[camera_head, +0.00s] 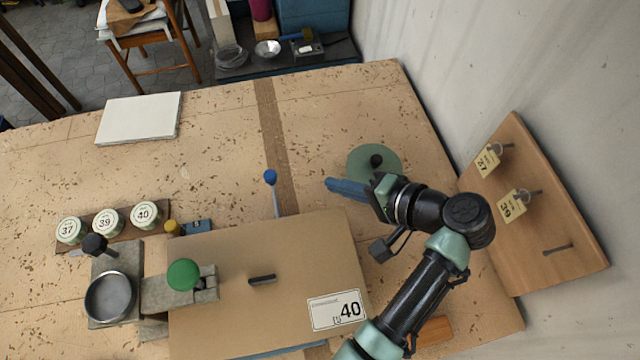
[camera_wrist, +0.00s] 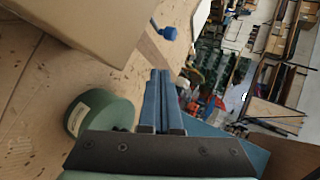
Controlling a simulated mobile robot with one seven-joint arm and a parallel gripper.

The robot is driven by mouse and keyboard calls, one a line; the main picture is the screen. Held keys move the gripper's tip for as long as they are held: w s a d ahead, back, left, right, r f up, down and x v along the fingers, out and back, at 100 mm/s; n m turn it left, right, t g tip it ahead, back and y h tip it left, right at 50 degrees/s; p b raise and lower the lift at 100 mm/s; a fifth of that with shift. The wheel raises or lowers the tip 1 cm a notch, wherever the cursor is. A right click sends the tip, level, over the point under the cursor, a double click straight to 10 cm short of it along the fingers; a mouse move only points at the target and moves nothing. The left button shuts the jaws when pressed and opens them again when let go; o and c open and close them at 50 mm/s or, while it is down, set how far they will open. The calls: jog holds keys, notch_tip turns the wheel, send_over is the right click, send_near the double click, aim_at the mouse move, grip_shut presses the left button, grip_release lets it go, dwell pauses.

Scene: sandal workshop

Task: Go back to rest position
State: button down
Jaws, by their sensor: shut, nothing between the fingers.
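My gripper (camera_head: 346,188) has blue fingers that are shut with nothing between them. In the head view it is at the right part of the workbench (camera_head: 225,145), beside a green disc (camera_head: 362,158) with a black knob. In the wrist view the closed fingers (camera_wrist: 157,100) point away over the bench. A green round thing (camera_wrist: 100,113) with a pale label stands left of them there. A lever with a blue ball (camera_wrist: 169,33) shows beyond the fingers, and it stands left of my gripper in the head view (camera_head: 270,177).
A large box labelled 40 (camera_head: 230,235) lies close to my arm. A wooden board (camera_head: 560,240) with hooks and tags 37 and 39 is at the right by the wall. Jars 37, 39 and 40 (camera_head: 108,219) stand at left. A white slab (camera_head: 138,118) lies at the back left.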

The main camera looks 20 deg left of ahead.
jog(key=w+d+r+t+h, duration=0.2)
jog(key=w+d+r+t, duration=0.15)
jog(key=r, duration=0.55)
jog(key=w+d+r+n+t+h, duration=0.1)
jog(key=w+d+r+t+h, duration=0.1)
jog(key=w+r+t, duration=0.45)
jog(key=w+d+r+t+h, duration=0.2)
jog(key=w+r+h, duration=0.1)
jog(key=r, duration=0.7)
jog(key=s+d+r+n+t+h+b, duration=0.1)
jog(key=s+r+t, duration=0.2)
jog(key=r, duration=0.6)
jog(key=s+r+t+h, duration=0.1)
jog(key=s+r+t, duration=0.25)
jog(key=r, duration=0.55)
jog(key=s+r+n+t+h, duration=0.1)
jog(key=s+r+t+h, duration=0.1)
jog(key=s+r+t, duration=0.4)
jog(key=s+r, duration=0.4)
jog(key=r, duration=0.2)
jog(key=shift+s+d, duration=0.15)
jog(key=shift+s, duration=0.1)
jog(key=shift+r, duration=0.1)
